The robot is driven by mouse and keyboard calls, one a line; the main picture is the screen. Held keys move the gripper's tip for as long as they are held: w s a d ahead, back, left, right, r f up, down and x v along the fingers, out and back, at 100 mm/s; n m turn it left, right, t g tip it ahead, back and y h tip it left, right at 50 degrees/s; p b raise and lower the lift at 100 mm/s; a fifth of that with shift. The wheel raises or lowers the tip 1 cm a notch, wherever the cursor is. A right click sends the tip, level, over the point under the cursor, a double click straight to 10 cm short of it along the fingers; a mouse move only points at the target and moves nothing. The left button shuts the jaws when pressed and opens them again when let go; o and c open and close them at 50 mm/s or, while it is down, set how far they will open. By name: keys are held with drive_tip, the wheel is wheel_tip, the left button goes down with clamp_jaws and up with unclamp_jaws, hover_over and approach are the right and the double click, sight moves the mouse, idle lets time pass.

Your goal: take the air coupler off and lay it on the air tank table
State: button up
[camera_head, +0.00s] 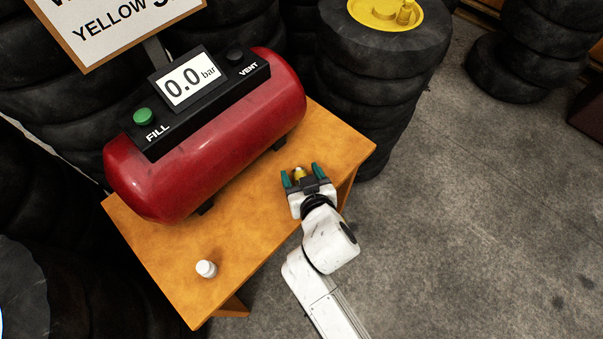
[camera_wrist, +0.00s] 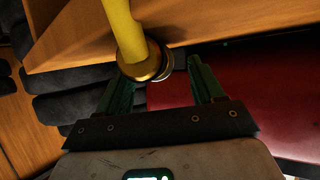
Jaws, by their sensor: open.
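The air coupler appears to be the yellow piece with a brass end (camera_head: 299,173), at the right part of the wooden air tank table (camera_head: 240,232). In the wrist view it is a yellow rod with a round brass end (camera_wrist: 142,62). My gripper (camera_head: 300,172) is open, with one dark green finger on either side of the coupler. In the wrist view the brass end lies between the fingertips, nearer the left one. I cannot tell whether a finger touches it or whether it rests on the table.
A red tank (camera_head: 215,140) with a black panel reading 0.0 bar fills the table's back. A small white bottle (camera_head: 206,268) stands at the front left. A tyre stack (camera_head: 375,75) bearing a yellow hub (camera_head: 380,14) stands behind.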

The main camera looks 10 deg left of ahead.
drive_tip(key=p+v, duration=0.1)
drive_tip(key=v, duration=0.9)
drive_tip(key=shift+s+p, duration=0.35)
drive_tip(key=shift+d+r, duration=0.15)
